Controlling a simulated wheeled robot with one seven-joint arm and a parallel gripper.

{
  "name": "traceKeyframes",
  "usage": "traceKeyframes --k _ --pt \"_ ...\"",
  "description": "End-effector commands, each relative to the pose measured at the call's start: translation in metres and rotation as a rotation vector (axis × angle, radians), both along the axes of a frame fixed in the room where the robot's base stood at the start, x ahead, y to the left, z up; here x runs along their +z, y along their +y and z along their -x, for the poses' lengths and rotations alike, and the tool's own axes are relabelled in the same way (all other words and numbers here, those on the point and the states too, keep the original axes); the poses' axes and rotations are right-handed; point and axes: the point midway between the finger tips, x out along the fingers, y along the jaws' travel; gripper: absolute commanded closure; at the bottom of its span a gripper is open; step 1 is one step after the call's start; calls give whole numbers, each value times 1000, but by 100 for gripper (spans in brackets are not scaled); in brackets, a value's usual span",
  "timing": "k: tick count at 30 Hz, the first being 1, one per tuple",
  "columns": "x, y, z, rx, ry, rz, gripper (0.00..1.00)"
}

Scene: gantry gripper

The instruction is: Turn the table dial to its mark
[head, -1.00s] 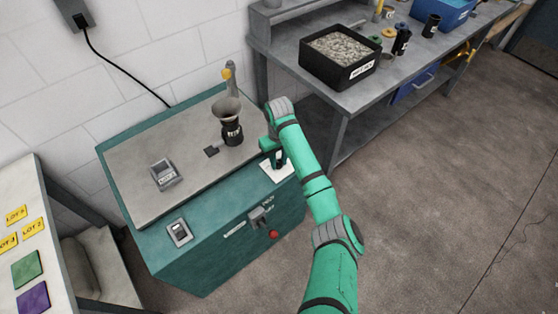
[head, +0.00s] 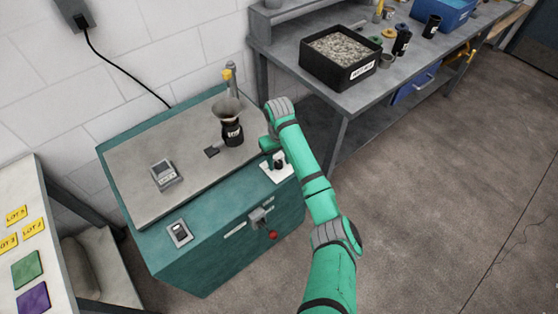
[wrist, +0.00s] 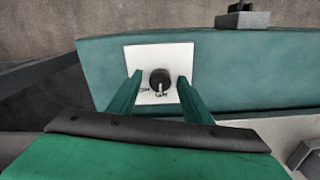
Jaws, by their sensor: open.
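The table dial (wrist: 160,80) is a dark round knob with a pale pointer, on a white plate (wrist: 184,55) on the green cabinet top. In the head view the dial (head: 279,165) sits at the cabinet's right end, partly hidden by my arm. My gripper (wrist: 158,92) is open, with one green finger on each side of the dial in the wrist view. I cannot tell whether the fingers touch it. Small dark marks show on the plate near the pointer, too small to read.
A funnel on a dark jar (head: 231,128) and a small grey device (head: 163,175) stand on the grey cabinet top. A switch (head: 180,234) is at the front left, a red button (head: 273,235) on the front face. A bench with a gravel bin (head: 340,57) stands behind.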

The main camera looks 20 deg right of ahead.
Motion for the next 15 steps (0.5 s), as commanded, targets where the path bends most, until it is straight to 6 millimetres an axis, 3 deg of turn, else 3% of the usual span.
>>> traceKeyframes --k 5,15 --pt "18 0 -1 2 -2 1 55" --pt "84 0 -1 1 -4 2 55"
